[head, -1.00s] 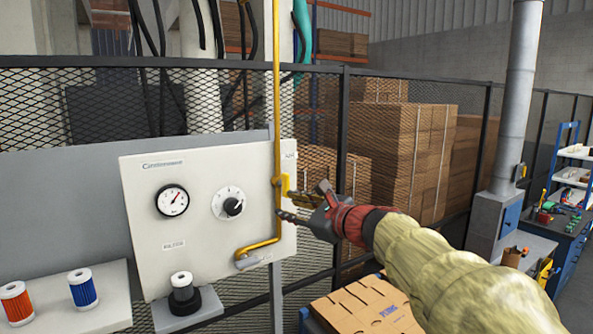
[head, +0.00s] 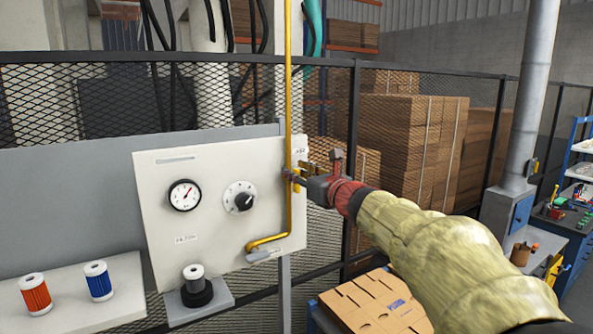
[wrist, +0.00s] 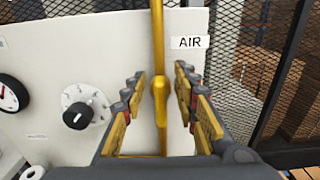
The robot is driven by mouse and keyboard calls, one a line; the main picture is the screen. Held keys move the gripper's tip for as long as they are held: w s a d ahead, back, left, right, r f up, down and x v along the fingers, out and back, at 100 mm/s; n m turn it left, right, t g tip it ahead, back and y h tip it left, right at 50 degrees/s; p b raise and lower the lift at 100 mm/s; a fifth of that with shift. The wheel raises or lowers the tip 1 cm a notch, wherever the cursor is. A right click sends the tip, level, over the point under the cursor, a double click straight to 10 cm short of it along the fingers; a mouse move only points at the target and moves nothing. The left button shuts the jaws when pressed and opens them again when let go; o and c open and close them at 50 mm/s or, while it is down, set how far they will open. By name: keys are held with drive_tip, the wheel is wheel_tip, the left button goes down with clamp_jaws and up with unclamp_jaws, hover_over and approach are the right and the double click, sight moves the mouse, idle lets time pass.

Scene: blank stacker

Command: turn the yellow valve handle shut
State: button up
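The yellow valve handle (wrist: 160,90) sits on the yellow pipe at the right side of the white panel. In the wrist view it shows end-on between my fingers, in line with the pipe, with gaps on both sides. My gripper (wrist: 160,108) is open, its yellow-padded fingers on either side of the handle. In the head view my gripper (head: 293,177) is at the panel's right edge and hides most of the handle. The yellow pipe (head: 288,90) runs down the panel and bends left near the bottom.
The white panel (head: 215,235) carries a gauge (head: 185,195), a black knob (head: 240,198) and an AIR label (wrist: 190,42). A mesh fence stands behind. A shelf with red (head: 35,294) and blue (head: 98,282) cylinders is at left; a cardboard box (head: 375,305) is below my arm.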

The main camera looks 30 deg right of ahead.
drive_tip(key=shift+w, duration=0.1)
drive_tip(key=shift+c, duration=1.1)
clamp_jaws()
